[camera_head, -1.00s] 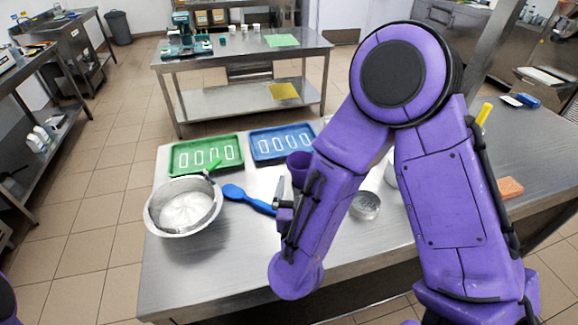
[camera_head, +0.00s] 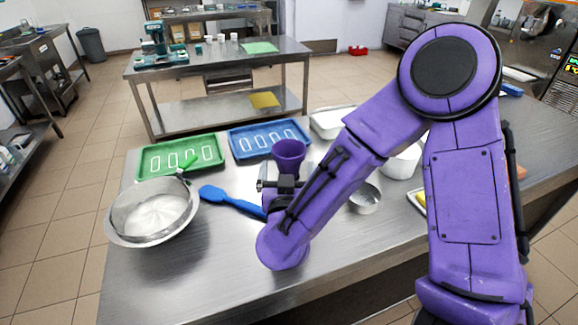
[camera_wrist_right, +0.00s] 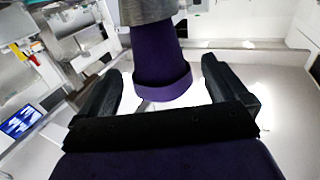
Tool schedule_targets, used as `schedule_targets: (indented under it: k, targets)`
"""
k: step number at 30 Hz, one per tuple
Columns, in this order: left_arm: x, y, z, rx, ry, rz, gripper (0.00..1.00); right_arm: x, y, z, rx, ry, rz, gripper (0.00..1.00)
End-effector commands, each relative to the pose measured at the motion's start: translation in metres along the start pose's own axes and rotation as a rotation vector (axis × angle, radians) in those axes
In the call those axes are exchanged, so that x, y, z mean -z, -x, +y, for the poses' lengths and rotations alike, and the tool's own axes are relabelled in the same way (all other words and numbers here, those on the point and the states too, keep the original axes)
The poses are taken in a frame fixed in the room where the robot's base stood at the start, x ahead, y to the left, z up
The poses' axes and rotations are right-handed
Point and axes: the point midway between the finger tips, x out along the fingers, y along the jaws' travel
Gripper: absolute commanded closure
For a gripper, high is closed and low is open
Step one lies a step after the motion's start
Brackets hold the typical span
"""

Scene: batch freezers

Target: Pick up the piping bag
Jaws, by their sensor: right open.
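A purple, cup-shaped thing, wide at its rim, which I take to be the piping bag (camera_head: 289,152), stands upright near the middle of the worktable in the head view. In the right wrist view this purple piece (camera_wrist_right: 165,65) lies between the two jaws, with a grey part (camera_wrist_right: 145,10) beyond it. My right gripper (camera_head: 279,183) is open at its lower part, with room on both sides of it in the wrist view. My arm hides where it meets the table. My left gripper is out of view.
A steel bowl (camera_head: 118,235) and a blue spatula (camera_head: 232,200) are left of my right gripper. Green (camera_head: 143,168) and blue (camera_head: 236,150) trays lie behind. A small metal cup (camera_head: 364,199) and a white container (camera_head: 402,162) are on the right. The table's front left is bare.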

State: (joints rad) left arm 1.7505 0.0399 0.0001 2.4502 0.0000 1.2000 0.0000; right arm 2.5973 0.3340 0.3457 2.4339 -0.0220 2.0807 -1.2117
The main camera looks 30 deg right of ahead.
Motion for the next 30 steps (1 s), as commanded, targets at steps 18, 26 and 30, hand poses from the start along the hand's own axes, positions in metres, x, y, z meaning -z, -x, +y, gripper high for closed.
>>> schedule_targets:
  k: [18,26,30]
  targets:
    - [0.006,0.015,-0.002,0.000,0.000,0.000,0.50,-0.004,-0.047,0.002,0.000,0.000,0.000,0.33]
    - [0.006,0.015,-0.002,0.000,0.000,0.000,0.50,-0.004,-0.047,0.002,0.000,0.000,0.000,0.56]
    - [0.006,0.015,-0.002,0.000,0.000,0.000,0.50,-0.001,-0.047,0.002,0.000,-0.001,0.001,0.56]
